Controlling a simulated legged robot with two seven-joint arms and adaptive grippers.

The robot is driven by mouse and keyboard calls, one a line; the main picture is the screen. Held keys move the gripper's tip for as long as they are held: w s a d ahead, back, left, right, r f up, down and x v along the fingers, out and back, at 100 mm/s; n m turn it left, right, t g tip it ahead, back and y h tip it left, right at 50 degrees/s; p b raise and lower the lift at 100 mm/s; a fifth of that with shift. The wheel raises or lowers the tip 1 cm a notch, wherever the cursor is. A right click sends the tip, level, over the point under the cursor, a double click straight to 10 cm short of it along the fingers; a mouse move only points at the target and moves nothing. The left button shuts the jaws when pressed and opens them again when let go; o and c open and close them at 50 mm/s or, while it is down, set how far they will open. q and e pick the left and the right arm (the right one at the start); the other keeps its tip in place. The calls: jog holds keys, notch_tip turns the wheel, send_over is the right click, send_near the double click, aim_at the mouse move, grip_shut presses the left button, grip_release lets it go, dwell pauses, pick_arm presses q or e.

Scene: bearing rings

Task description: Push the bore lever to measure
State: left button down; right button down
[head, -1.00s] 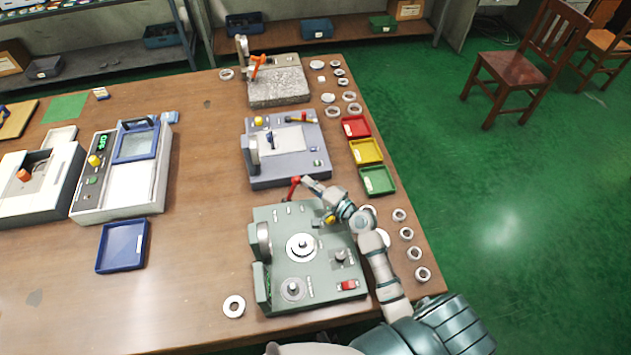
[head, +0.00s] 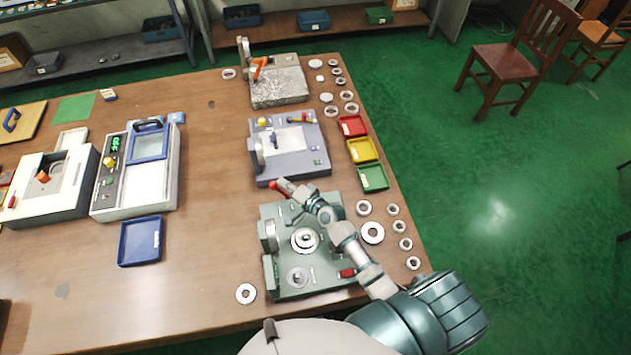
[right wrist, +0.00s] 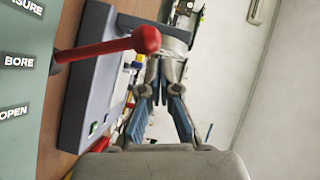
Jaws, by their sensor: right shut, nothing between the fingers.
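The green bore gauge machine (head: 285,285) stands at the near right of the table. Its red bore lever (head: 283,187) is at the back edge, leaning left in the head view. In the right wrist view the red lever (right wrist: 100,48) ends in a ball knob, beside a panel marked "MEASURE", "BORE" and "OPEN". My right gripper (head: 300,194) is shut and empty, right beside the lever. In the right wrist view its fingers (right wrist: 163,78) lie just right of the knob; I cannot tell whether they touch it. My left gripper is out of view.
A grey-blue machine (head: 290,150) stands just behind the lever. Red, yellow and green trays (head: 372,178) and several metal rings (head: 372,232) line the table's right side. A blue tray (head: 140,242) lies left, with bare table between.

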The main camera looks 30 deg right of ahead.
jog(key=shift+a, duration=1.2)
jog(key=shift+w+d, duration=0.1)
